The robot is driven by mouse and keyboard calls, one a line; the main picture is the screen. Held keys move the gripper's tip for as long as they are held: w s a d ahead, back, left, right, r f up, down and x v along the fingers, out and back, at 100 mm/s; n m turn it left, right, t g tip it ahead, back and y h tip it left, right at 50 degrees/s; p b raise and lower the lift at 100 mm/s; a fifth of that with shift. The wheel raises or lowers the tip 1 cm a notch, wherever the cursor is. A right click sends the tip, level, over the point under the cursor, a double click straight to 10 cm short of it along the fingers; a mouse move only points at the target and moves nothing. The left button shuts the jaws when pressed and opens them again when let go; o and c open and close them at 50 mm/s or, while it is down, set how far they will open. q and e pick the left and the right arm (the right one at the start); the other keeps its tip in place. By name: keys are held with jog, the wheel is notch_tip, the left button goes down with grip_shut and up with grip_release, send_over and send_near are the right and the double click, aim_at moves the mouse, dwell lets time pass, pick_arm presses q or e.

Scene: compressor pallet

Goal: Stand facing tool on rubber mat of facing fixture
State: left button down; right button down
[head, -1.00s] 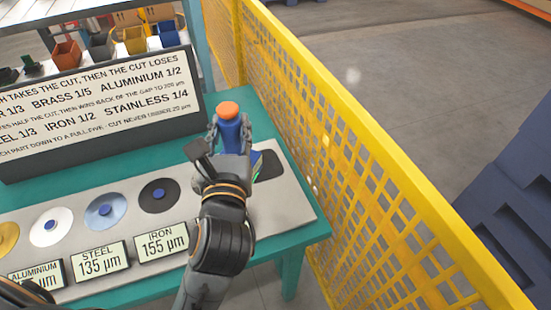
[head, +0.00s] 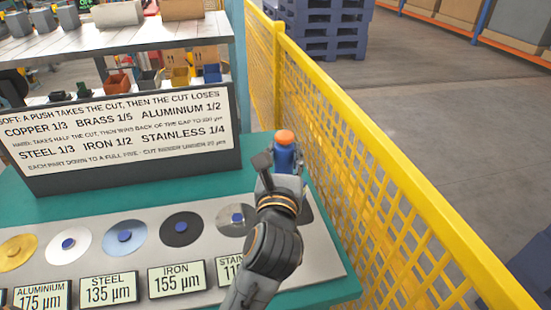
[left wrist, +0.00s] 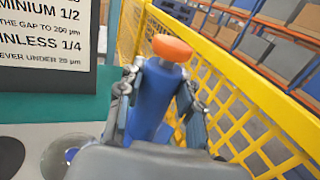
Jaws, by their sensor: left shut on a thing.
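The facing tool (head: 285,152), a blue body with an orange cap, is upright in the head view, near the table's right end. My left gripper (head: 286,165) is shut around its blue body. The left wrist view shows the tool (left wrist: 152,100) between the two fingers, its orange cap above them. The dark rubber mat (head: 306,213) is at the right end of the grey facing fixture (head: 318,262), partly hidden by my left arm. The tool's foot is hidden, so I cannot tell whether it touches anything. My right gripper is not in view.
Several discs lie along the fixture, including the stainless one (head: 234,220) beside my arm. Readout plates (head: 177,278) stand in front. A sign (head: 120,135) stands behind. A yellow mesh fence (head: 390,185) runs close along the table's right side.

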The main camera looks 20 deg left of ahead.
pick_arm(q)
jog(key=w+f+b, duration=0.1)
jog(key=w+f, duration=0.5)
jog(key=f, duration=0.3)
jog(key=shift+d, duration=0.15)
jog(key=shift+f+b, duration=0.1)
jog(key=shift+b, duration=0.2)
jog(key=c, duration=1.3)
grip_release()
jog(key=shift+f, duration=0.3)
jog(key=o, duration=0.4)
jog(key=shift+s+r, duration=0.1)
jog(key=shift+s, duration=0.05)
jog(key=shift+r, duration=0.1)
